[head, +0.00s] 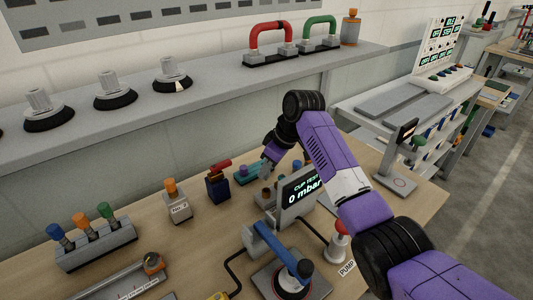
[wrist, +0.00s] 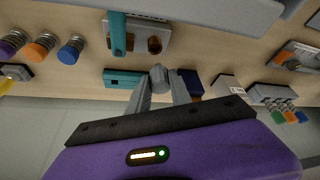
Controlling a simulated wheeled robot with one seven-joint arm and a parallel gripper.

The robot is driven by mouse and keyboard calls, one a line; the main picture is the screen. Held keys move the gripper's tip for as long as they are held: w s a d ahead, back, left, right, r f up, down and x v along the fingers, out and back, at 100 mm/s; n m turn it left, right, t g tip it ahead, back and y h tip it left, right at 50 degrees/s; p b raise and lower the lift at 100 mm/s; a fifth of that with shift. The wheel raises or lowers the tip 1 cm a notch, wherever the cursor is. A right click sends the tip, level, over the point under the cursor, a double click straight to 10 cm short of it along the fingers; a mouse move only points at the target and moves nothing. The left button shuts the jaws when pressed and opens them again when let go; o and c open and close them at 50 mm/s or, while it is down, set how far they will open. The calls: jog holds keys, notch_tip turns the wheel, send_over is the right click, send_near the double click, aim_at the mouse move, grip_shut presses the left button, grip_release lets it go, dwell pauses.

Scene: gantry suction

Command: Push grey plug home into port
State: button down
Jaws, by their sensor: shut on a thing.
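My gripper (wrist: 160,88) points down at the bench and is shut on the grey plug (wrist: 158,76), whose rounded end shows between the fingertips in the wrist view. A teal block (wrist: 124,78) with dark slots, which may be the port, lies just left of the fingers there. The plug is close to its right end; I cannot tell if it is partly inside. In the head view my gripper (head: 269,162) is beside the teal block (head: 247,174), and the plug is too small to make out.
A dark blue block with a red lever (head: 218,187) stands close to the gripper. A grey block with brown holes (wrist: 155,40), the "0 mbar" display (head: 300,192) and a blue-handled device (head: 280,262) stand nearby. The long shelf (head: 215,97) runs behind.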

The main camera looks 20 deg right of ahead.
aim_at(268, 176)
jog(key=shift+d+r, duration=0.1)
jog(key=shift+r+p, duration=0.15)
jog(key=shift+p, duration=0.3)
jog(key=shift+f+b, duration=1)
jog(key=shift+f, duration=1.2)
jog(key=shift+f, duration=0.15)
jog(key=shift+f+b, duration=0.35)
jog(key=shift+f, duration=0.35)
jog(key=shift+r+p, duration=0.9)
jog(key=shift+r, duration=0.2)
jog(key=shift+p, duration=0.55)
jog(key=shift+f+b, duration=0.6)
jog(key=shift+f, duration=0.5)
